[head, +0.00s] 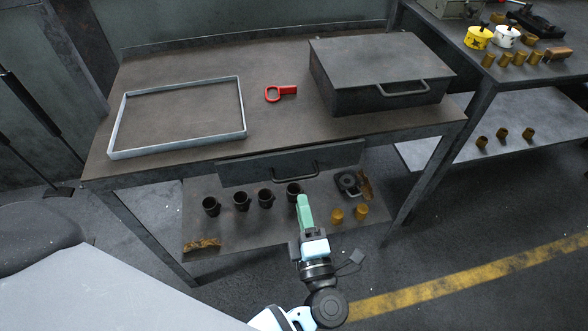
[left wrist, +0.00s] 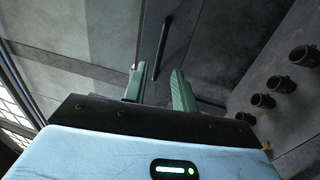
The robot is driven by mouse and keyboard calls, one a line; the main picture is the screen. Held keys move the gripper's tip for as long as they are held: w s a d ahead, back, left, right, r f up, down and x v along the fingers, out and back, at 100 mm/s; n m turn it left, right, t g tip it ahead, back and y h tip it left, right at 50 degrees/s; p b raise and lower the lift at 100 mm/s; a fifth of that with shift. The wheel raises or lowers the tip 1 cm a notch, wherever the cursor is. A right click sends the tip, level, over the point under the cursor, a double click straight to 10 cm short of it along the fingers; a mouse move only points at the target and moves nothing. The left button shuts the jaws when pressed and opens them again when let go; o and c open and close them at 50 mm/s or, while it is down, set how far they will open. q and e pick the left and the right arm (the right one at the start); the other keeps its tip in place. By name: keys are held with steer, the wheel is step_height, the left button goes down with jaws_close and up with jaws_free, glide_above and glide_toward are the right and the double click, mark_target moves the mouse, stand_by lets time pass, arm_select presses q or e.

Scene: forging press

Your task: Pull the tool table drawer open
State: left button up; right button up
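The tool table (head: 190,70) stands in front of me. Its drawer front (head: 245,172) is a dark grey panel under the tabletop's front edge, and no open drawer interior shows. A dark bar handle (head: 296,174) sits on the panel. My left gripper (head: 304,200) is just below and in front of the handle. In the left wrist view, its two green fingers (left wrist: 158,88) are apart with nothing between them. The dark handle bar (left wrist: 162,48) shows there beyond the fingertips, roughly in line with the gap. My right gripper is not in view.
A lower shelf (head: 225,230) under the drawer holds several dark cups and brass pieces close to my left gripper. On the tabletop are a metal frame (head: 180,144), a red tool (head: 280,93) and a grey case (head: 380,62). Another table stands at right.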

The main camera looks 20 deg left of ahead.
mark_target(296, 178)
arm_select(q)
steer(key=shift+p+x, duration=0.45)
steer(key=shift+x, duration=3.55)
jaws_close()
